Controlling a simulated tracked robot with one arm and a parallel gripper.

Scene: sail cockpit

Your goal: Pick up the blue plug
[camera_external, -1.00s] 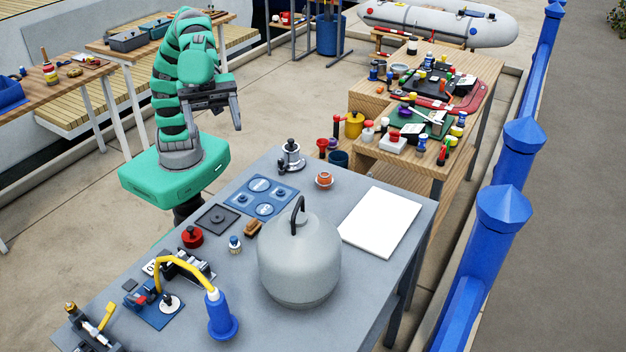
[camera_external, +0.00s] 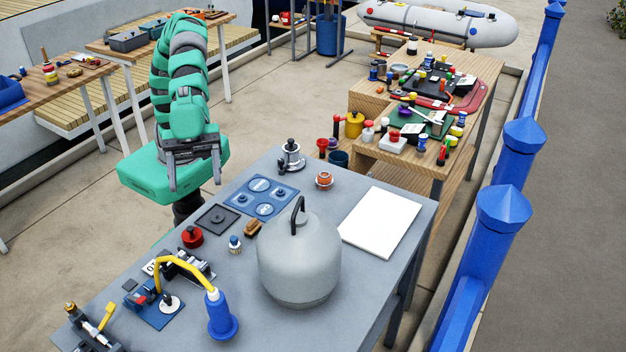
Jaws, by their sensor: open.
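The blue plug (camera_external: 221,318) stands upright near the front edge of the grey table, its wide base down. A yellow cable (camera_external: 182,264) arches from its top to a small device on a blue plate (camera_external: 161,311) at the left. My gripper (camera_external: 196,186) is open and empty. It hangs beyond the table's far left edge, fingers pointing down, well away from the plug. Nothing hides the plug.
A large grey rounded vessel with a black handle (camera_external: 299,262) stands just right of the plug. A red knob (camera_external: 192,237), a small blue-and-white bottle (camera_external: 235,244) and a blue panel (camera_external: 262,196) lie between gripper and plug. A white board (camera_external: 380,222) lies right.

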